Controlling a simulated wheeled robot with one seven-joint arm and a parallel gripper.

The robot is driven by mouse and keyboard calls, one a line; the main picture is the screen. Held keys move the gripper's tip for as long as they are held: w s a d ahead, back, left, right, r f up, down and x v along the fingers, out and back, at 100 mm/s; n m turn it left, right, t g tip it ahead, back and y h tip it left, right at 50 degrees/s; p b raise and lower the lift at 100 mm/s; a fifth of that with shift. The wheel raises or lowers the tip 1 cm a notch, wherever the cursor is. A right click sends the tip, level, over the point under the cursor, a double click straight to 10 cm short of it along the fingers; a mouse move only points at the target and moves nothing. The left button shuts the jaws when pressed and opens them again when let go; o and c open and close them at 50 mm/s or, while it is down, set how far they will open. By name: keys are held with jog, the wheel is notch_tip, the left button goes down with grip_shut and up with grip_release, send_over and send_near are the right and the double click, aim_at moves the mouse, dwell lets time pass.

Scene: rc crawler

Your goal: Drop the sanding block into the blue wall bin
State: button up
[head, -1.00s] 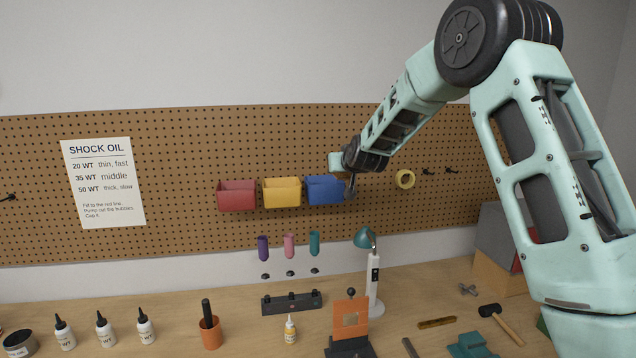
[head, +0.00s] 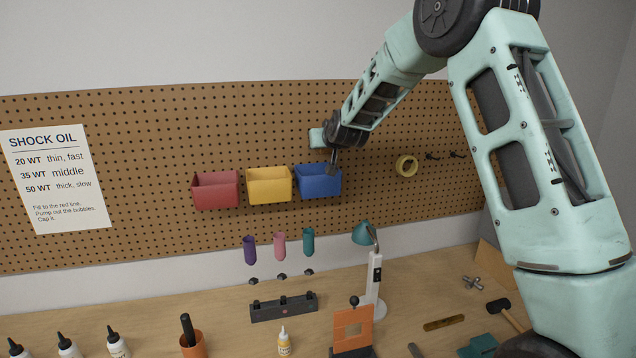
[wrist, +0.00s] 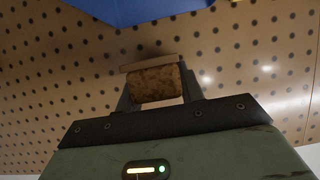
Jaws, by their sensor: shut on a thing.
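The blue wall bin (head: 315,187) hangs on the pegboard, the rightmost of three open-topped bins. My gripper (head: 333,168) is at the bin's right end, its fingertips overlapping the rim in the head view. I cannot tell whether they are over the opening or in front of it. In the wrist view my gripper (wrist: 156,88) is shut on the sanding block (wrist: 155,83), a brown speckled block with a paler edge. The blue bin (wrist: 140,10) shows at the top of that view, apart from the block. The block is too small to make out in the head view.
A yellow bin (head: 269,184) and a red bin (head: 216,190) hang left of the blue one. Purple, pink and teal holders are below. A lamp (head: 375,270) stands on the bench (head: 230,310). The pegboard above the bins is clear.

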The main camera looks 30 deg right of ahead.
jog(key=shift+f+b, duration=1.4)
jog(key=shift+f, duration=1.25)
jog(key=o, duration=1.1)
jog(key=shift+c, duration=0.2)
jog(key=b+v, duration=0.5)
jog(key=v, duration=1.2)
jog(key=shift+s+r, duration=0.15)
jog(key=shift+r, duration=0.05)
